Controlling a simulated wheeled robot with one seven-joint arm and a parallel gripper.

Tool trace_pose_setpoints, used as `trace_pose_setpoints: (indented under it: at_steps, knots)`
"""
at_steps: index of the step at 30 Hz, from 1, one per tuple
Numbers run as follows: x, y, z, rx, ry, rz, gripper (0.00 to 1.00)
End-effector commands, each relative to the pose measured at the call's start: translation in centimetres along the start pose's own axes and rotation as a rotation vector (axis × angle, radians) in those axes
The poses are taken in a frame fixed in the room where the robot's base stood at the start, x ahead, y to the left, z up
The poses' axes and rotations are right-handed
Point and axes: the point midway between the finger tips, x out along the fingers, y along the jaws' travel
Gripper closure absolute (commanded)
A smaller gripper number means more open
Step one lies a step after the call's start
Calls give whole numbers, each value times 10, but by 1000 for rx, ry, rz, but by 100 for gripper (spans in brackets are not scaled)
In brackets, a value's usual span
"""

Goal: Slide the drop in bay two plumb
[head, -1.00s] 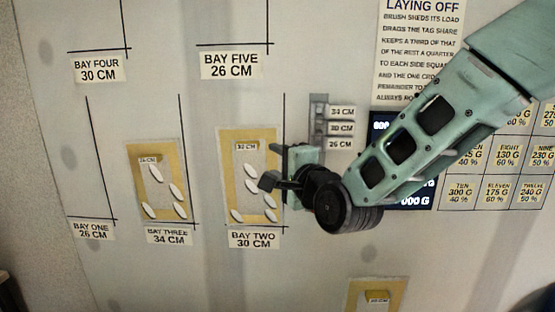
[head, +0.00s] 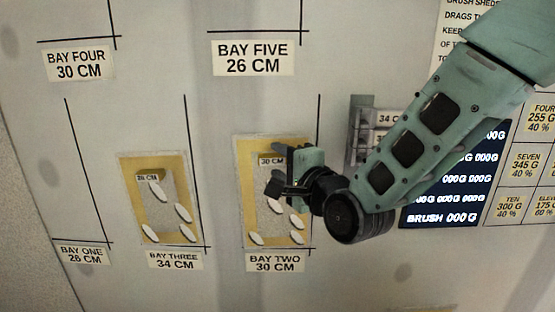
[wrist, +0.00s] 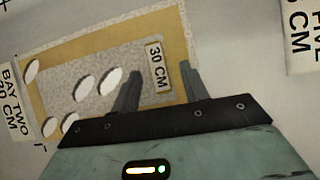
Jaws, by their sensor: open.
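The drop in bay two (head: 245,195) is a yellow-bordered sheet with a speckled grey middle, a 30 CM tag and several white ovals. It hangs just above the BAY TWO 30 CM label (head: 275,262), left of a black vertical line. It looks slightly tilted to that line. My gripper (head: 280,185) is in front of its upper right part and hides some of it. In the wrist view my gripper (wrist: 160,85) is open, its fingers on either side of the 30 CM tag (wrist: 158,66). I cannot tell whether the fingertips touch the tag or sheet.
A similar drop (head: 183,170) hangs in bay three to the left. Bay one is bare, and bay four (head: 78,64) and bay five (head: 260,58) labels sit above. A small tag rack (head: 362,130) and a dark display board (head: 470,185) are to the right.

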Motion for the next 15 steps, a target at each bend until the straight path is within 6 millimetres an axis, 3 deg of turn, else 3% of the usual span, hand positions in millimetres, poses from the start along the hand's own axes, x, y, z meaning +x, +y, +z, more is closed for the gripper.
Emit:
trace_pose_setpoints:
  at_steps: [11,15]
  knots:
    - [-1,0,0,0,0,-1,55]
    - [-1,0,0,0,0,-1,92]
